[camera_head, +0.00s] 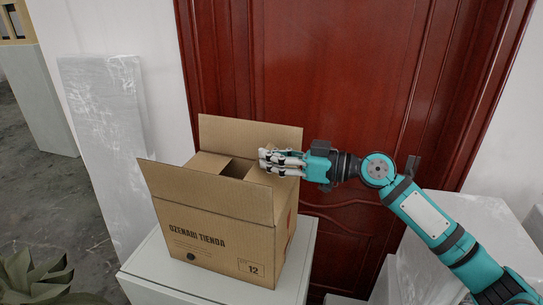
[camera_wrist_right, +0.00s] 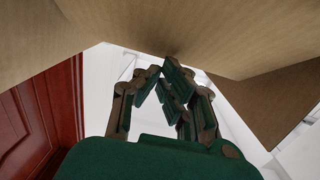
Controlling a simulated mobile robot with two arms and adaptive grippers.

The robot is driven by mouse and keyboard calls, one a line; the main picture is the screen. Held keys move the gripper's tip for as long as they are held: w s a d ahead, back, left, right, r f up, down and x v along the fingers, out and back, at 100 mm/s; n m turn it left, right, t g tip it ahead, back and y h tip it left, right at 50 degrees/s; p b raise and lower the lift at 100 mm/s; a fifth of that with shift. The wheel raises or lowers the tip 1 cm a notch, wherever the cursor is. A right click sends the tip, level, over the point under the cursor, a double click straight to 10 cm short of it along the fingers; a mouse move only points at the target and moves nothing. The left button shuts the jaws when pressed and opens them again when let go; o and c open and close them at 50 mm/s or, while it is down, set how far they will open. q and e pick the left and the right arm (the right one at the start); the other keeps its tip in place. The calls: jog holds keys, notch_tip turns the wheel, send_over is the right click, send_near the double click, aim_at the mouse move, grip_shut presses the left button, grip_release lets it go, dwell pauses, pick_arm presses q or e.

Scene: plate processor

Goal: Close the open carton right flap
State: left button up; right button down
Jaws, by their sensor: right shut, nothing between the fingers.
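The brown carton (camera_head: 215,240) stands open, with its front flap (camera_head: 205,190) and back flap (camera_head: 250,134) sticking up. A smaller left flap (camera_head: 206,164) leans in at the opening. The right flap (camera_head: 259,176) is partly behind and below my right gripper (camera_head: 264,160), so its exact angle is hard to tell. My right gripper is shut and empty, with its fingertips over the right side of the opening, between front and back flaps. In the right wrist view, the shut fingers (camera_wrist_right: 165,88) are close to brown cardboard (camera_wrist_right: 220,35); contact is unclear. My left gripper is not in view.
The carton stands on a white pedestal (camera_head: 155,272). A dark red door (camera_head: 330,80) is close behind. A tall wrapped white block (camera_head: 105,130) stands at left, white blocks (camera_head: 500,225) at right, and a plant (camera_head: 30,280) at lower left.

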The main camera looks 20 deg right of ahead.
aim_at(256, 167)
jog(key=shift+w+a+p, duration=0.1)
jog(key=shift+p, duration=0.2)
jog(key=shift+w+a+f+g+h+p, duration=0.1)
jog(key=shift+w+a+g+h+p, duration=0.05)
jog(key=shift+a+g+h+p, duration=0.2)
jog(key=shift+w+a+f+p, duration=0.35)
jog(key=shift+a+f, duration=0.1)
jog(key=shift+f, duration=0.1)
jog(key=shift+w+a+g+h, duration=0.15)
jog(key=shift+w+g+h, duration=0.1)
jog(key=shift+h, duration=0.2)
jog(key=shift+w+a+f+g+h, duration=0.1)
jog(key=shift+a+f+g+h, duration=0.1)
jog(key=shift+f, duration=0.25)
jog(key=shift+w+a+f+g+h, duration=0.1)
jog(key=shift+a+f, duration=0.1)
jog(key=shift+f, duration=0.2)
jog(key=shift+w+a+f, duration=0.2)
jog(key=shift+a+f, duration=0.05)
jog(key=shift+f, duration=0.25)
jog(key=shift+w+a+f, duration=0.1)
jog(key=shift+w+f, duration=0.05)
jog(key=shift+w+a+f+g+h+p, duration=0.1)
jog(key=shift+a+f+g+h+p, duration=0.1)
jog(key=shift+f+g+h+p, duration=0.35)
